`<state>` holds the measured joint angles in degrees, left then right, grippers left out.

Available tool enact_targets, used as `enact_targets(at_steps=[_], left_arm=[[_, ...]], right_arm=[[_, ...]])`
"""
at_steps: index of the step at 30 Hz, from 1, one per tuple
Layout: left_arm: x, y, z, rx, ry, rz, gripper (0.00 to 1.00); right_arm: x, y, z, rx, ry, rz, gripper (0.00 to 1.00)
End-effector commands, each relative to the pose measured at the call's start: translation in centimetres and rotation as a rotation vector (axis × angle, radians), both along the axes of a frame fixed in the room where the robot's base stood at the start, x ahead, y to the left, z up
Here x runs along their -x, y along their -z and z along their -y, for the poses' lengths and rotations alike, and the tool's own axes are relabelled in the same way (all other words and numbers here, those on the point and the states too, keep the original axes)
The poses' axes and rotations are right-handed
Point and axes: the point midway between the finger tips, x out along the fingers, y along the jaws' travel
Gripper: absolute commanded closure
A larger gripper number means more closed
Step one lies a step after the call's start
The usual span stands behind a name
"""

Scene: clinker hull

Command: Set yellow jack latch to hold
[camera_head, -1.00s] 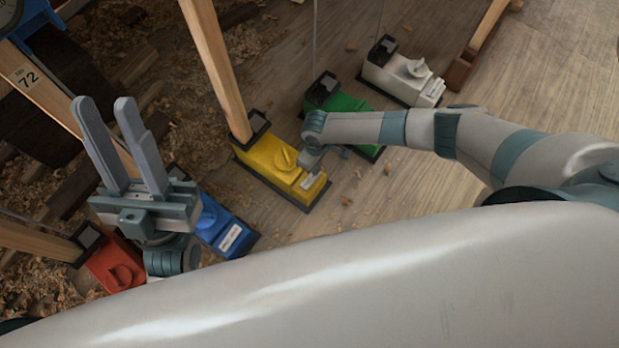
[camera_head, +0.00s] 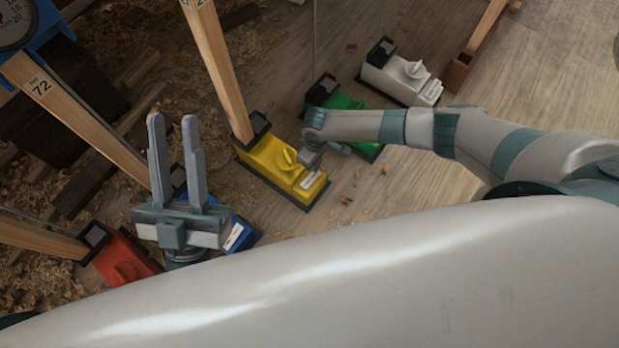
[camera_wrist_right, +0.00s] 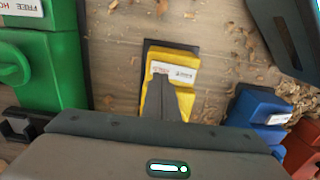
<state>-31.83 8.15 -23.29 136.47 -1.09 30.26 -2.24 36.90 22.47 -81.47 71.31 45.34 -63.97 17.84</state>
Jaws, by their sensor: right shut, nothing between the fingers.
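The yellow jack (camera_head: 262,157) stands on the wooden floor in the middle of the head view, with a raised yellow latch knob (camera_head: 284,158) and a pale label on top. In the right wrist view the yellow jack (camera_wrist_right: 190,57) is partly covered by my fingers, and its latch knob is hidden. My right gripper (camera_head: 308,161) is shut and empty, over the label end of the yellow jack; its fingers (camera_wrist_right: 164,85) show in the right wrist view. I cannot tell whether they touch it. My left gripper (camera_head: 173,119) is open and empty, above the blue jack.
A green jack (camera_head: 345,102) and a white jack (camera_head: 395,78) stand to the right. A blue jack (camera_head: 238,233) and a red jack (camera_head: 125,262) stand to the left. A wooden prop (camera_head: 218,70) rises from the yellow jack.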

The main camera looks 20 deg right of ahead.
Motion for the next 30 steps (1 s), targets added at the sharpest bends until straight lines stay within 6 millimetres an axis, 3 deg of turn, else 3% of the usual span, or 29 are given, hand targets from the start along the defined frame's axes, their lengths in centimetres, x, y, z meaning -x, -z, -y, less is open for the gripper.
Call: enact_targets(at_steps=[30], left_arm=[[-1.9,5.9,1.9,-0.112,0.035,-0.364,0.72]], right_arm=[[0.0,-2.3,0.0,0.001,0.001,-0.001,1.0]])
